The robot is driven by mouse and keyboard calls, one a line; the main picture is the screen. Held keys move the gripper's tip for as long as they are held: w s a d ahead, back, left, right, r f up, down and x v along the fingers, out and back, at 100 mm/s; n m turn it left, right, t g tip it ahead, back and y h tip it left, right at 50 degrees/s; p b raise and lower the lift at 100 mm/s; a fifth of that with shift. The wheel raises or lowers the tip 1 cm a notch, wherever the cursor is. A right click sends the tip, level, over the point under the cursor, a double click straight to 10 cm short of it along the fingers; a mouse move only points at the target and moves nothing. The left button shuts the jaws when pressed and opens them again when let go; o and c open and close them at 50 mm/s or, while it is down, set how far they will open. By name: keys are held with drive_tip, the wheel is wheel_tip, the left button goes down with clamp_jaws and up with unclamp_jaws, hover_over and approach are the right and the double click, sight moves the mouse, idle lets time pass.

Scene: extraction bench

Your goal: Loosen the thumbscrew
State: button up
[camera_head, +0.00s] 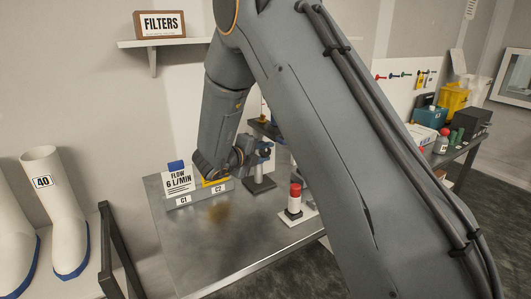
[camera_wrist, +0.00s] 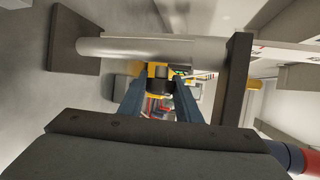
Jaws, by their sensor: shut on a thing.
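My gripper (camera_head: 262,152) is over the metal bench, at a dark stand behind the C1/C2 holder; my arm covers much of the middle of the head view. In the wrist view the two blue-grey fingers of my gripper (camera_wrist: 158,95) are closed in on a small dark and yellow part (camera_wrist: 157,72), which I take to be the thumbscrew. Its shape is not clear, and its turn cannot be told. A grey rod (camera_wrist: 120,48) crosses just beyond the fingers. In the head view the thumbscrew is hidden or too small to make out.
The bench (camera_head: 250,250) is clear at its front. A "FLOW 6 L/MIN" sign (camera_head: 178,183) stands by the C1/C2 holder (camera_head: 200,195). White boots (camera_head: 58,215) stand left; a cluttered bench (camera_head: 455,150) is at right.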

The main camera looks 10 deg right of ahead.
drive_tip(key=shift+f, duration=0.1)
drive_tip(key=shift+f+h+b, duration=0.15)
drive_tip(key=shift+h+b, duration=0.35)
drive_tip(key=shift+b, duration=0.45)
drive_tip(key=n+t+h+b, duration=0.1)
drive_tip(key=t+h+b, duration=0.1)
drive_tip(key=b, duration=0.3)
drive_tip(key=shift+w+f, duration=0.1)
drive_tip(key=shift+f, duration=0.1)
drive_tip(key=n+t+h+b, duration=0.1)
drive_tip(key=t+h+b, duration=0.1)
drive_tip(key=b, duration=0.3)
drive_tip(key=shift+n, duration=0.4)
drive_tip(key=n+t+h+b, duration=0.1)
drive_tip(key=t+b, duration=0.1)
drive_tip(key=shift+r+b, duration=0.2)
drive_tip(key=shift+b, duration=0.2)
drive_tip(key=shift+r+n, duration=0.1)
drive_tip(key=shift+n, duration=0.2)
drive_tip(key=o, duration=1.1)
drive_tip(key=shift+c, duration=0.2)
